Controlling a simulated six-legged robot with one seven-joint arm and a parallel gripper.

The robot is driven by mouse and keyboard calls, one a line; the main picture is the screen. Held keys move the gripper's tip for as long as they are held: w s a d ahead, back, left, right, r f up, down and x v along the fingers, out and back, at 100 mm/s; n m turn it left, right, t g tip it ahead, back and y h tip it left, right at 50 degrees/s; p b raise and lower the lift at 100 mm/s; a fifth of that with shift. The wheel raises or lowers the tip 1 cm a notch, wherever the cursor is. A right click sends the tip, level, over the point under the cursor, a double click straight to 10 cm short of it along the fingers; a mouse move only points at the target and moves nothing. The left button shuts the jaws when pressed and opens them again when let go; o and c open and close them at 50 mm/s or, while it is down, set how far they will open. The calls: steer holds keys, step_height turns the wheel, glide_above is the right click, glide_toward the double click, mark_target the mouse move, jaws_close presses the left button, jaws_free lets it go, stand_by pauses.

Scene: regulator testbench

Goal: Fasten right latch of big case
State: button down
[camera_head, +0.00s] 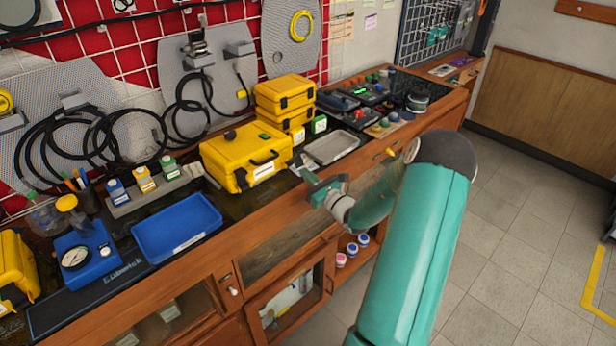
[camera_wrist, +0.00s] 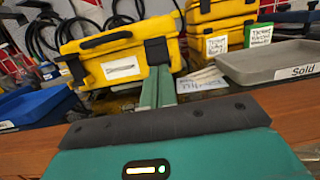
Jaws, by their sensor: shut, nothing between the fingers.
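The big yellow case (camera_head: 240,155) stands closed on the bench, its front towards me. In the wrist view the case (camera_wrist: 120,65) shows a black handle (camera_wrist: 106,39), a white label, a black left latch (camera_wrist: 75,68) and a black right latch (camera_wrist: 157,50). My gripper (camera_head: 306,176) is shut and empty, in front of the case's right end. In the wrist view the gripper's green fingers (camera_wrist: 158,76) lie together and point at the right latch, their tips just below it. I cannot tell whether they touch it, or whether the latch is fastened.
Smaller yellow cases (camera_head: 284,95) are stacked behind and to the right. A grey tray (camera_head: 332,146) lies right of the case, and a blue tray (camera_head: 177,228) lies left. The bench's front edge runs below my gripper.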

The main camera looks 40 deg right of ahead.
mark_target(297, 158)
steer(key=shift+r+g, duration=0.5)
steer(key=shift+g, duration=0.1)
steer(key=shift+w+a+r+g, duration=0.1)
steer(key=shift+w+r+g, duration=0.15)
steer(key=shift+r+g, duration=0.45)
steer(key=shift+w+r+g, duration=0.2)
steer(key=shift+r+g, duration=0.35)
steer(key=shift+g, duration=0.25)
steer(key=r+g, duration=0.1)
steer(key=w+g, duration=0.1)
steer(key=g, duration=0.1)
steer(key=shift+w+r, duration=0.1)
steer(key=shift+r, duration=0.25)
steer(key=shift+w+r+g, duration=0.5)
steer(key=shift+w+g, duration=0.05)
steer(key=shift+g, duration=0.45)
steer(key=shift+w, duration=0.1)
steer(key=shift+r, duration=0.15)
steer(key=shift+r, duration=0.7)
